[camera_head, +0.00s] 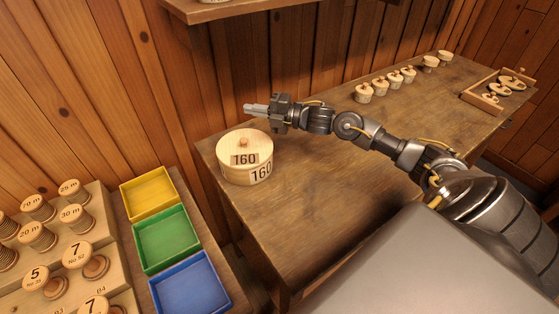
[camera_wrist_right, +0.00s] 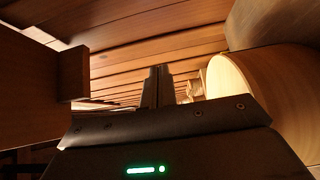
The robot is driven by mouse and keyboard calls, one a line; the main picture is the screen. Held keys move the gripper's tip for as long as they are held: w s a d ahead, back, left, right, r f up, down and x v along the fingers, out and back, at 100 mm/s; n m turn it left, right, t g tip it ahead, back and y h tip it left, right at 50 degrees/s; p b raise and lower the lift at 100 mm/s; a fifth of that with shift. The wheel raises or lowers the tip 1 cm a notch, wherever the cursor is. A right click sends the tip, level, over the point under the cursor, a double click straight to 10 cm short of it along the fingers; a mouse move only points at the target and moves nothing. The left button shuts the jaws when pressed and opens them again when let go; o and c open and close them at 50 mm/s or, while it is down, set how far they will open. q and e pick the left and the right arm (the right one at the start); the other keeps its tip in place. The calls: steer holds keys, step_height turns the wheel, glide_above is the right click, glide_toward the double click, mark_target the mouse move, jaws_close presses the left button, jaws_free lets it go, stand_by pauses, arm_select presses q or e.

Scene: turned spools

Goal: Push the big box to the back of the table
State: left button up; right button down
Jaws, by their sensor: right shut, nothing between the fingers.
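The big box (camera_head: 247,170) is a round pale wooden box with a knobbed lid and "160" labels. It stands upright near the left end of the brown table (camera_head: 330,205). My right gripper (camera_head: 250,108) is shut and empty, pointing left. In the head view it appears just beyond the box, toward the plank wall, with a visible gap to the lid. In the right wrist view the shut fingers (camera_wrist_right: 157,86) show at centre, and a large round wooden thing, likely the box (camera_wrist_right: 275,95), is at the right. My left gripper is not in view.
Several small lidded round boxes (camera_head: 380,86) line the table's back edge. A wooden tray (camera_head: 480,98) with round pieces sits at the far right. Left of the table are yellow (camera_head: 150,194), green and blue bins and a stepped rack of spools. A shelf (camera_head: 230,10) hangs above.

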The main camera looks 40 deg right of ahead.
arm_select(q)
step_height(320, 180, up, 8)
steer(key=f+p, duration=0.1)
steer(key=p, duration=0.6)
arm_select(e)
steer(key=s+a, duration=0.2)
steer(key=s, duration=1.4)
steer(key=b, duration=0.9)
glide_toward(266, 163)
steer(key=x, duration=0.5)
steer(key=shift+a+r, duration=0.35)
steer(key=shift+a, duration=0.05)
steer(key=shift+s+f+b, duration=0.1)
steer(key=shift+f+b, duration=0.6)
steer(key=shift+b, duration=0.05)
steer(key=shift+w+r, duration=0.15)
steer(key=shift+w, duration=0.3)
steer(key=shift+r, duration=0.1)
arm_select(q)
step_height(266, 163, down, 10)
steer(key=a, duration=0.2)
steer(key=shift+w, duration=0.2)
arm_select(e)
steer(key=shift+w+d, duration=0.1)
